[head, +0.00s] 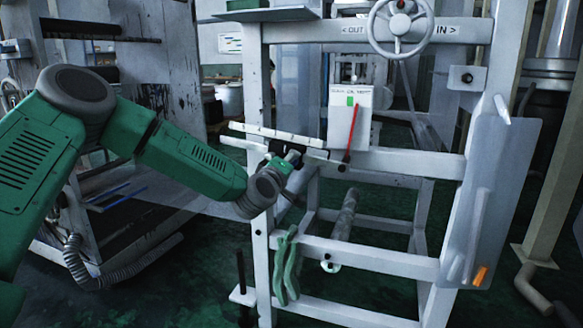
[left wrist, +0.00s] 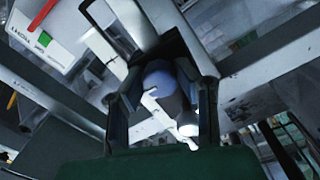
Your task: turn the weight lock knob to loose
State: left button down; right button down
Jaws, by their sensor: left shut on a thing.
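My left gripper (head: 292,157) reaches in from the left to the white frame, at the level of its middle crossbar. In the left wrist view its two dark fingers (left wrist: 160,100) stand on either side of a blue-grey rounded knob (left wrist: 160,80) and are shut on it. I take this to be the weight lock knob; in the head view the gripper hides it. Which way the knob is turned cannot be told. My right gripper is not in view.
A white box (head: 342,120) with a green patch and a red lever (head: 350,138) is right of the gripper. A handwheel (head: 400,27) is above. A pale slotted bar (head: 272,136) lies close by the gripper. Green gloves (head: 287,265) hang below. A clear panel (head: 490,190) stands right.

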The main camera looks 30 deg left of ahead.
pick_arm(q)
jog(key=n+b, duration=0.1)
jog(key=n, duration=0.1)
jog(key=n+b, duration=0.1)
jog(key=n, duration=0.1)
jog(key=shift+f+n, duration=0.2)
jog(key=shift+n, duration=0.2)
jog(key=shift+r+n+y+b, duration=0.1)
jog(key=shift+n+y+b, duration=0.2)
jog(key=shift+n+b, duration=1.55)
jog(key=shift+n+p, duration=0.4)
jog(key=shift+n, duration=0.25)
jog(key=c, duration=1.2)
grip_release()
jog(key=shift+r, duration=0.1)
jog(key=v, duration=1.2)
